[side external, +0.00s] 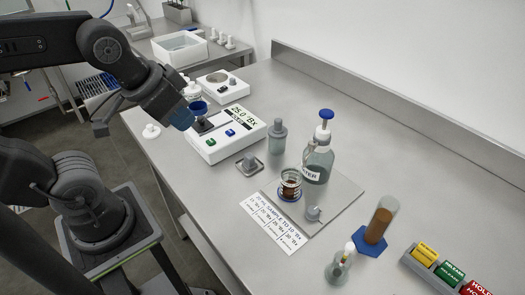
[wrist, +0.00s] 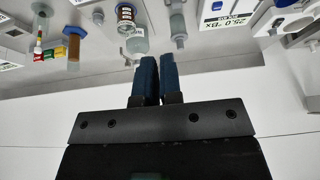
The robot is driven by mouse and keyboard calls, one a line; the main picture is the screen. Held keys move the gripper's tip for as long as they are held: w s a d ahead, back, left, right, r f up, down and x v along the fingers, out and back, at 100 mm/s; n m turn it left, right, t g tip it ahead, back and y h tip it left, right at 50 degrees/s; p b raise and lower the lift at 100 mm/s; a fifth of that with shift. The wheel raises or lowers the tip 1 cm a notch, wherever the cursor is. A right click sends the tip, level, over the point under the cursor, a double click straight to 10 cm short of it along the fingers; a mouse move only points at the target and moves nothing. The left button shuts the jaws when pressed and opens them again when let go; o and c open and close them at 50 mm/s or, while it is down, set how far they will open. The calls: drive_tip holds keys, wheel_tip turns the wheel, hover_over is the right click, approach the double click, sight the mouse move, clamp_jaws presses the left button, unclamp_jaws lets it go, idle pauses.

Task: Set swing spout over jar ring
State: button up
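A clear bottle labelled WATER (side external: 317,163) with a blue-topped dispenser (side external: 326,116) stands on a grey plate. Its spout (side external: 309,150) appears to hang on the bottle's left side; its exact direction is too small to tell. A small jar of dark brown liquid (side external: 291,180) stands left of the bottle in a blue ring (side external: 289,196). The jar also shows in the wrist view (wrist: 125,14). My gripper (side external: 181,118) is well left of both, beside the refractometer. In the wrist view its blue fingers (wrist: 158,62) are together with nothing visible between them.
The white refractometer (side external: 226,134) reads 25.0 °Bx. A grey bottle (side external: 278,137), a small metal block (side external: 249,163), and a cylinder of brown liquid (side external: 379,222) stand around the plate. A printed card (side external: 272,224) lies in front. The bench's right back is clear.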

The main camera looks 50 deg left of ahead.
drive_tip(key=shift+o, duration=0.6)
drive_tip(key=shift+w+r, duration=0.2)
drive_tip(key=shift+r, duration=0.05)
drive_tip(key=o, duration=0.5)
drive_tip(key=w+r+n, duration=0.1)
drive_tip(key=w, duration=0.1)
drive_tip(key=w+d+r+n+g, duration=0.1)
drive_tip(key=w, duration=0.1)
drive_tip(key=w+d+r+n, duration=0.1)
drive_tip(key=w+r, duration=0.1)
drive_tip(key=shift+d+r+g, duration=0.1)
drive_tip(key=shift+g, duration=0.2)
drive_tip(key=shift+c, duration=0.2)
drive_tip(key=shift+o, duration=0.4)
drive_tip(key=w+d+r+n+g, duration=0.1)
drive_tip(key=w+d+n, duration=0.1)
drive_tip(key=w, duration=0.3)
drive_tip(key=shift+w+d+r+n, duration=0.25)
drive_tip(key=shift+r+n, duration=0.1)
drive_tip(key=shift+n, duration=0.15)
drive_tip(key=n+g, duration=0.3)
drive_tip(key=n, duration=0.3)
hover_over(312, 142)
drive_tip(key=f, duration=0.2)
wheel_tip(312, 142, down, 14)
drive_tip(key=shift+d+r, duration=0.1)
drive_tip(key=shift+r, duration=0.1)
drive_tip(key=shift+c, duration=0.2)
clamp_jaws()
